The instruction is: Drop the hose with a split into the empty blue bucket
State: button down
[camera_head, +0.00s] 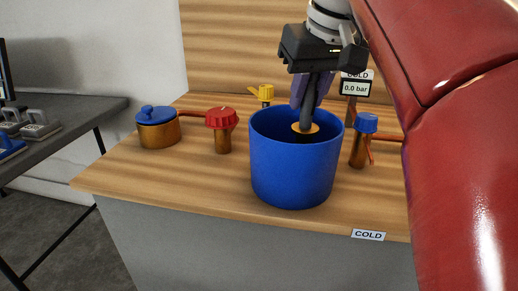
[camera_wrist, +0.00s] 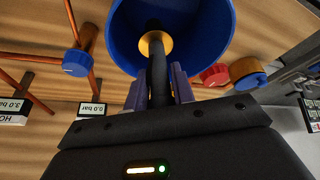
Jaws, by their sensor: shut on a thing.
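The blue bucket (camera_head: 295,165) stands upright on the wooden counter, right of centre in the head view; its open mouth (camera_wrist: 205,55) shows in the wrist view. My gripper (camera_head: 312,92) is above the bucket, pointing down, with its purple fingers shut on the dark hose (camera_head: 306,118). In the wrist view the hose (camera_wrist: 157,75) runs between the fingers (camera_wrist: 158,92) and ends in a brass-coloured disc or fitting (camera_wrist: 155,44). That end is at the bucket's mouth, within its rim as seen from both views. No split can be made out on the hose.
A copper pot-like fitting with blue cap (camera_head: 157,127) and a red-capped valve (camera_head: 222,130) stand left of the bucket. A yellow valve (camera_head: 265,93) is behind. A blue-capped valve (camera_head: 362,140) and a 0.0 bar gauge (camera_head: 355,87) are close on the right. The counter's front-left is clear.

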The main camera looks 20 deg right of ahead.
jog(key=c, duration=1.1)
grip_release()
jog(key=shift+r, duration=0.1)
jog(key=p+v, duration=0.2)
jog(key=v, duration=0.5)
jog(key=shift+s+r, duration=0.15)
jog(key=shift+r, duration=0.2)
